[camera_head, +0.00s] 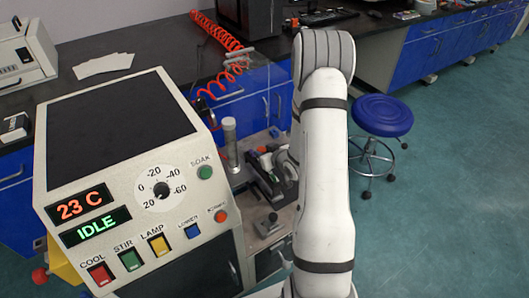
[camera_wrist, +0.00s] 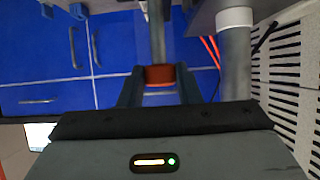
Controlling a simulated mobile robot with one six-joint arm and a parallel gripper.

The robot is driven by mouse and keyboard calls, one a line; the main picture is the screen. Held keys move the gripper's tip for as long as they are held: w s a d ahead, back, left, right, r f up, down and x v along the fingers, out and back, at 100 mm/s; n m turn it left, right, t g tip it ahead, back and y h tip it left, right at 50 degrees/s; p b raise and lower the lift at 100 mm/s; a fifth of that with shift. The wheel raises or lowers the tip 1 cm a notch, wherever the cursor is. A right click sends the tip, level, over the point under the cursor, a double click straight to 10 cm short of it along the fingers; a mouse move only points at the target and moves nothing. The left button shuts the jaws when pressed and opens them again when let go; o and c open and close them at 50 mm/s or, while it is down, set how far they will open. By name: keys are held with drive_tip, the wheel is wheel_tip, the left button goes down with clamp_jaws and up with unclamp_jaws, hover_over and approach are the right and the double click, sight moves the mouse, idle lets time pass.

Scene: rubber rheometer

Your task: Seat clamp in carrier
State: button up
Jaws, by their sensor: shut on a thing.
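My gripper (camera_wrist: 159,72) is shut on a red-brown piece (camera_wrist: 159,76) in the wrist view, probably the clamp. A grey rod (camera_wrist: 157,40) lines up with it and runs up to the top edge; I cannot tell whether they are joined. In the head view my white arm comes down in front, and dark gripper parts (camera_head: 270,165) show just left of it, beside the instrument. The held piece is not clear there. I cannot make out the carrier for certain. A grey upright cylinder (camera_head: 230,143) stands left of the gripper; a similar post with a white band (camera_wrist: 235,55) shows in the wrist view.
The instrument box (camera_head: 120,180) reads 23 C and IDLE and fills the left front. A red coiled hose (camera_head: 222,40) hangs behind a clear panel. A small grey block with a knob (camera_head: 268,226) sits below the gripper. A blue stool (camera_head: 382,115) stands right on open floor.

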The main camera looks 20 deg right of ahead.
drive_tip(key=shift+f+b, duration=0.7)
drive_tip(key=shift+f, duration=0.05)
drive_tip(key=o, duration=1.1)
drive_tip(key=shift+c, duration=0.2)
drive_tip(key=p+v, duration=0.1)
drive_tip(key=v, duration=0.6)
drive_tip(key=shift+s+r, duration=0.2)
drive_tip(key=shift+s, duration=0.15)
drive_tip(key=s+a+r+g+h+p, duration=0.1)
drive_tip(key=r+p, duration=0.2)
drive_tip(key=r, duration=0.3)
drive_tip(key=s+a+r+m+g+h+p, duration=0.1)
drive_tip(key=s+r+g+h+p, duration=0.1)
drive_tip(key=r, duration=0.5)
drive_tip(key=s+a+r+g+h+p, duration=0.1)
drive_tip(key=r+p, duration=0.2)
drive_tip(key=r, duration=0.3)
drive_tip(key=s+a+r+g+p, duration=0.2)
drive_tip(key=s+a+r, duration=0.3)
drive_tip(key=s+r, duration=0.3)
drive_tip(key=s+a+r+m+g+y+p, duration=0.1)
drive_tip(key=s+a+r+g+p, duration=0.2)
drive_tip(key=s+r, duration=0.5)
drive_tip(key=s+a+p, duration=0.1)
drive_tip(key=s+a, duration=0.1)
drive_tip(key=shift+s+a+r+y, duration=0.15)
drive_tip(key=shift+s+a+y, duration=0.05)
drive_tip(key=shift+a+y, duration=0.15)
